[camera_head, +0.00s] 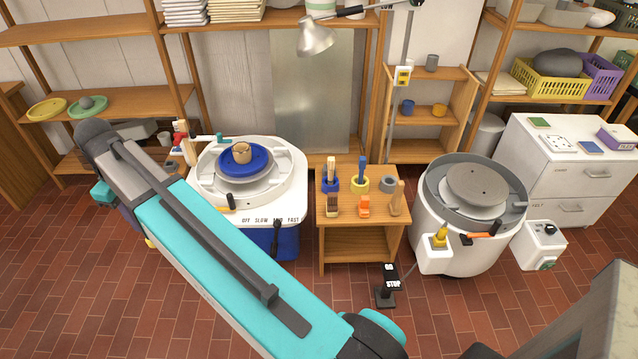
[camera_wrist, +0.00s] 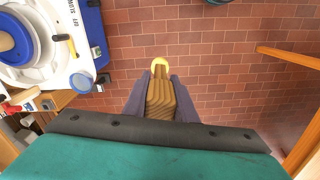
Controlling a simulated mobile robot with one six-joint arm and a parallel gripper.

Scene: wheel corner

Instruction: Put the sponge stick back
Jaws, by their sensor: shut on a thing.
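The sponge stick (camera_wrist: 161,98), a wooden stick with a round pale yellow sponge end (camera_wrist: 160,63), is between the dark fingers of my gripper (camera_wrist: 161,84) in the wrist view. My gripper is shut on it, over the brick floor. In the head view my arm hides most of the gripper. On a small wooden stand (camera_head: 361,227) are a blue pot (camera_head: 331,184) with a wooden-handled tool, a yellow pot (camera_head: 360,185) with a blue-handled tool, and a grey pot (camera_head: 388,185) that looks empty.
Brushes and an orange-based tool (camera_head: 364,207) stand at the stand's front. A white pottery wheel (camera_head: 283,185) with a blue disc and clay pot (camera_head: 242,152) is left of it. A grey wheel (camera_head: 474,190) is right. A STOP pedal (camera_head: 388,284) is on the floor in front.

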